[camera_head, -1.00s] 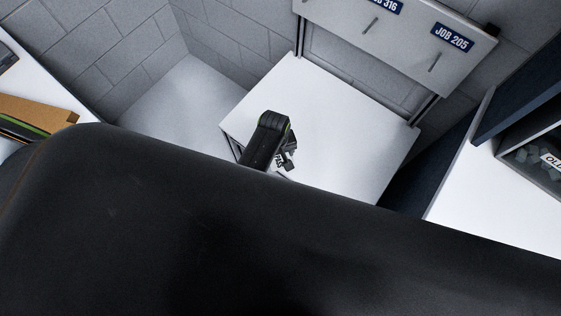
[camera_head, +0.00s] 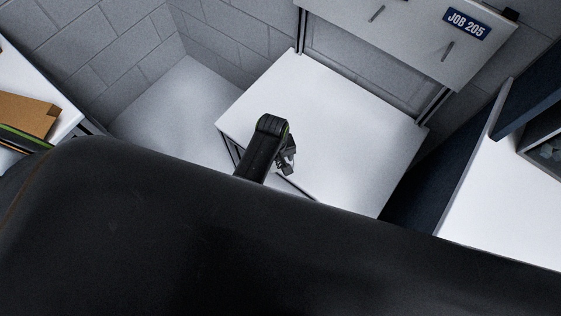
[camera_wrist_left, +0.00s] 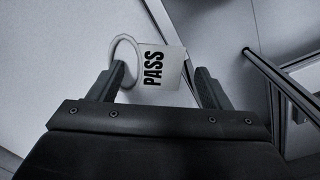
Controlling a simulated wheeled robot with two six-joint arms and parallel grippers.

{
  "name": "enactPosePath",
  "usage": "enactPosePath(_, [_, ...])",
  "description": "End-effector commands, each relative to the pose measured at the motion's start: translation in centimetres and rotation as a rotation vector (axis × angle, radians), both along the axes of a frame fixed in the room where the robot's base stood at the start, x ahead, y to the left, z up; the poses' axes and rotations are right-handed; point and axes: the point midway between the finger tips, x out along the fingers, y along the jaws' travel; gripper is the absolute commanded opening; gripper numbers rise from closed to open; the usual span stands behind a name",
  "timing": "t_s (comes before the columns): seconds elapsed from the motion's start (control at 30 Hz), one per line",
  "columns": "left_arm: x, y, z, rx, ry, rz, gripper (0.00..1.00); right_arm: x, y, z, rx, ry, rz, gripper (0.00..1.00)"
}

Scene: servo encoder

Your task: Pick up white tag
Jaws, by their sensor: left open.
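The white tag (camera_wrist_left: 165,66) shows in the left wrist view, with the black word PASS on it and a pale ring (camera_wrist_left: 123,50) at its left side. My left gripper (camera_wrist_left: 160,75) is open, and the tag shows between its two fingers. The ring overlaps the left fingertip in the picture; I cannot tell whether they touch. In the head view my left gripper (camera_head: 287,160) is small and dark over the white table (camera_head: 340,115), and I cannot make out the tag there. My right gripper is not in view.
A board with hooks and a JOB 205 label (camera_head: 466,24) stands above the table's back edge. A dark panel and another white surface (camera_head: 500,200) are at the right. A brown cardboard piece (camera_head: 25,115) lies at the far left. The table's middle is clear.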

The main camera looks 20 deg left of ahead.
Motion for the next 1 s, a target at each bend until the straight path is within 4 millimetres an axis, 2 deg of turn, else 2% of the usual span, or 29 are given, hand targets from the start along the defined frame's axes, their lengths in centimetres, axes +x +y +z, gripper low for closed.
enactPosePath(0.43, [0.00,0.00,-0.19,0.000,0.000,0.000,0.71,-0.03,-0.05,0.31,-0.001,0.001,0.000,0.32])
enactPosePath(0.8, [-0.02,0.01,-0.24,0.001,0.001,0.000,0.26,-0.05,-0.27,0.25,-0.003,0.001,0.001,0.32])
enactPosePath(0.97, [0.00,-0.02,-0.24,0.000,0.000,0.000,0.24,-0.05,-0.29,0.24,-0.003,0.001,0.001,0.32])
enactPosePath(1.0, [0.01,-0.03,-0.24,-0.001,-0.001,0.000,0.21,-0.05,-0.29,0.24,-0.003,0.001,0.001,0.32])
